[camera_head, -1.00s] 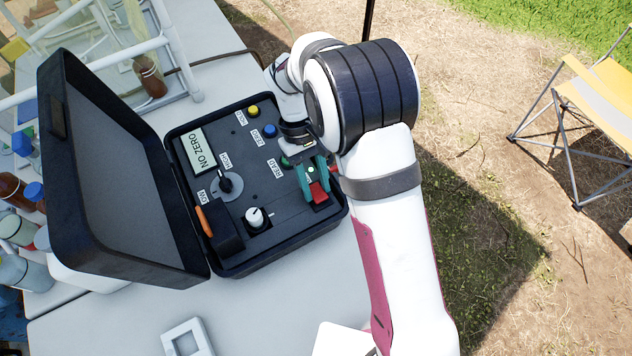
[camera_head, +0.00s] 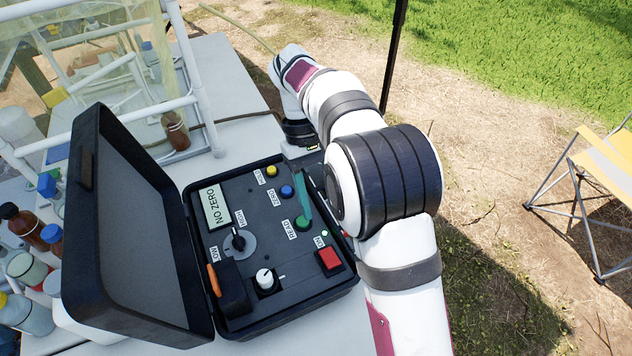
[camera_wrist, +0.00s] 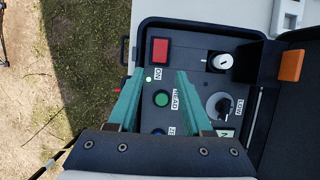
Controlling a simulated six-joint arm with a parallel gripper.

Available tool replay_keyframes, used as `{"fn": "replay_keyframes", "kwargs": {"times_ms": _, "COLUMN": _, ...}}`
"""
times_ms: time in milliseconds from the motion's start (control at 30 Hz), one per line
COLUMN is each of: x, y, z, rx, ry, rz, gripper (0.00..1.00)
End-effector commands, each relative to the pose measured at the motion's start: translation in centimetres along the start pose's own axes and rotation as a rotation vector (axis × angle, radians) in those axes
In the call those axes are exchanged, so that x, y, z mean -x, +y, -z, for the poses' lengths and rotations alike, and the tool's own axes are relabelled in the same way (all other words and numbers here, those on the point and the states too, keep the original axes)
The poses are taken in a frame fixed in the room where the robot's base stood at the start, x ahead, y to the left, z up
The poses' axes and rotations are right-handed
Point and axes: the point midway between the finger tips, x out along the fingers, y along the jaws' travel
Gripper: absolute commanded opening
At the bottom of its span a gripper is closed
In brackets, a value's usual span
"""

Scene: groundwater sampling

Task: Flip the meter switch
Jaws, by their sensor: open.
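The meter (camera_head: 290,308) is a black case with its lid raised on the left. Its red switch (camera_head: 329,258), labelled ON, sits at the panel's front right corner; it also shows in the wrist view (camera_wrist: 160,50). A small green light (camera_head: 324,233) beside it is lit, and the display (camera_head: 215,207) reads "NO ZERO". My gripper (camera_wrist: 160,73) is open and empty, its teal fingers apart over the panel near the green READ button (camera_wrist: 162,98). The fingertips are clear of the red switch. In the head view my arm partly hides the gripper.
The panel also carries a yellow button (camera_head: 272,171), a blue button (camera_head: 287,191), a black HIGH/LOW dial (camera_head: 238,240), a white knob (camera_head: 264,278) and an orange-edged black block (camera_head: 235,290). Bottles and a white pipe frame (camera_head: 190,75) crowd the left.

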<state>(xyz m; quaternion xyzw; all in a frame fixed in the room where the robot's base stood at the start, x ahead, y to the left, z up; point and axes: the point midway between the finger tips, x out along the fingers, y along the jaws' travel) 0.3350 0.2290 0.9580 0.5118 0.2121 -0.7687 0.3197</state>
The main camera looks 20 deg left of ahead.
Motion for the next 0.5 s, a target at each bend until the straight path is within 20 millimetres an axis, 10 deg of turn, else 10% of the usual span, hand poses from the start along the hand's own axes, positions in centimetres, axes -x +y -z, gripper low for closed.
{"fn": "replay_keyframes", "kwargs": {"times_ms": 500, "x": 4.0, "y": 0.0, "z": 0.0, "rx": -0.001, "ry": -0.002, "rz": 0.001, "gripper": 0.5}}
